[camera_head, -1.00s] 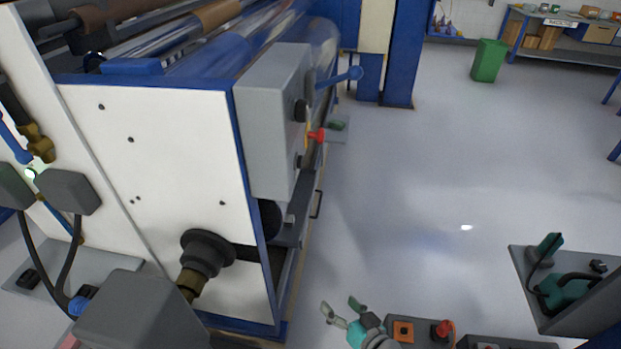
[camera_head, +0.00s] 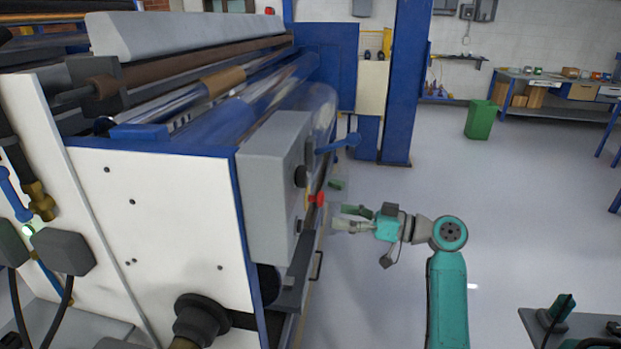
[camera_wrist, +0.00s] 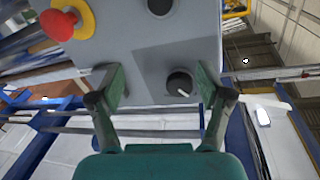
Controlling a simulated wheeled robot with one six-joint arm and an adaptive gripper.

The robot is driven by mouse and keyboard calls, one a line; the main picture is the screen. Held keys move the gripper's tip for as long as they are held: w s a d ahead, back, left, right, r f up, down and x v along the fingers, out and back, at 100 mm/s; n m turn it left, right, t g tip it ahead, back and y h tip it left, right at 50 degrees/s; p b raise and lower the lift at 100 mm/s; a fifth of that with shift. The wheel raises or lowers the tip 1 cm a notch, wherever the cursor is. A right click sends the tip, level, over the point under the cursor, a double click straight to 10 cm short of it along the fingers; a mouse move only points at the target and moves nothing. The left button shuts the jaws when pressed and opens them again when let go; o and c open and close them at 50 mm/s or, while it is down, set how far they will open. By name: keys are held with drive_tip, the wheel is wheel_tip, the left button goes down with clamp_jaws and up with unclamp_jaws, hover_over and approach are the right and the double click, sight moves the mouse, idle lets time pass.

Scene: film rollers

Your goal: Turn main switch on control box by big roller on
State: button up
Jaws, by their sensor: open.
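The grey control box (camera_head: 275,190) is mounted on the end of the big roller (camera_head: 305,105) machine. In the wrist view its face (camera_wrist: 145,60) carries a black rotary knob (camera_wrist: 180,83) with a white pointer mark, another dark knob (camera_wrist: 160,5) at the top edge, and a red mushroom button (camera_wrist: 60,24) on yellow. Which one is the main switch is not labelled. My gripper (camera_head: 338,219) is open and empty, pointing at the box face. In the wrist view the rotary knob appears between the fingertips, nearer the right one; contact is not visible.
A blue lever (camera_head: 340,144) sticks out above the knobs. The red button (camera_head: 317,199) projects from the face close to my gripper. A green bin (camera_head: 481,119) and a workbench (camera_head: 560,95) stand far back.

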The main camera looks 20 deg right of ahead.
sight(308, 177)
wheel_tip(308, 177, up, 9)
drive_tip(key=d+n+g+y, duration=0.2)
drive_tip(key=d+n, duration=0.1)
drive_tip(key=n, duration=0.1)
drive_tip(key=x, duration=0.7)
drive_tip(key=s+x, duration=0.1)
drive_tip(key=x, duration=0.2)
drive_tip(key=shift+w+a, duration=0.15)
drive_tip(key=shift+a, duration=0.4)
drive_tip(key=c, duration=1.2)
